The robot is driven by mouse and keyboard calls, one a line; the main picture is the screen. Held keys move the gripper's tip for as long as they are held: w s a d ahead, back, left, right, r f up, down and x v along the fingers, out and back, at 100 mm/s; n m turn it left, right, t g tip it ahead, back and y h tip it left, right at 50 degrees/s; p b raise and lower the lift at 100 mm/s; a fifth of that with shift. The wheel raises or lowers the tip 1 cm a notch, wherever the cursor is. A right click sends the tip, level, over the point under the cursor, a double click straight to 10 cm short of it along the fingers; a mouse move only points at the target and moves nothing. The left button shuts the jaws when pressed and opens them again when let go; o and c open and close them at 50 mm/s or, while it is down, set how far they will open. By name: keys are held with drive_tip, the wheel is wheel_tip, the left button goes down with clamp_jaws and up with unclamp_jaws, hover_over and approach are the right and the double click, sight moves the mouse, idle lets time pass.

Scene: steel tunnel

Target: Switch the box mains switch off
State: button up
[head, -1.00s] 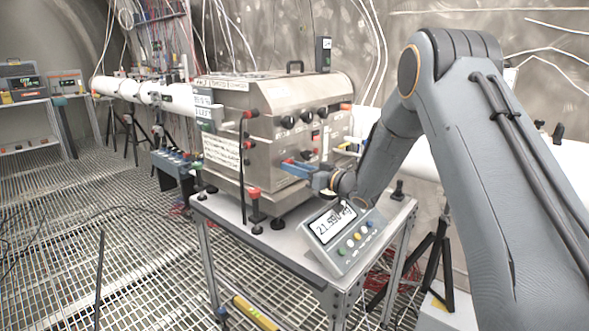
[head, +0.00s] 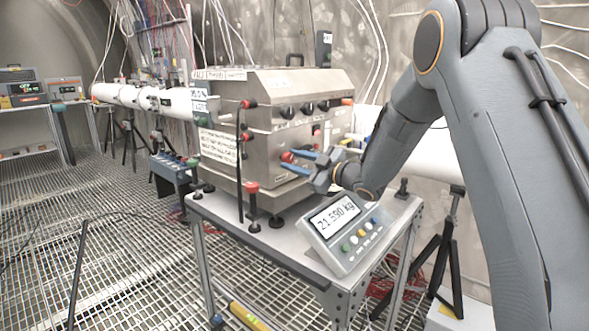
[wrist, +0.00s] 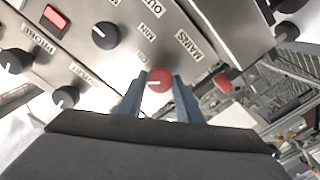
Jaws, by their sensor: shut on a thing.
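The steel box (head: 270,100) stands on a table, its control panel facing my arm. The mains switch is a red round knob with a white pointer line (wrist: 159,80), below the MAINS label (wrist: 188,45) in the wrist view. It shows at the lower panel in the head view (head: 286,156). My gripper (wrist: 160,75) has its two blue fingers on either side of the knob, shut on it. The gripper also shows at the panel in the head view (head: 290,161). The pointer line lies roughly level in the wrist picture.
Several black knobs (wrist: 105,36) and a lit red rectangular switch (wrist: 54,18) share the panel. Another red part (wrist: 222,81) sits beside the mains knob. A scale display (head: 340,222) stands on the table just below my gripper.

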drive_tip(key=n+b, duration=0.4)
drive_tip(key=shift+w+f+n, duration=0.1)
drive_tip(key=shift+n, duration=0.2)
drive_tip(key=n+b, duration=0.3)
drive_tip(key=b, duration=0.1)
drive_tip(key=shift+n, duration=0.3)
drive_tip(key=o, duration=1)
drive_tip(key=shift+o, duration=0.2)
drive_tip(key=shift+d, duration=0.1)
drive_tip(key=v, duration=0.8)
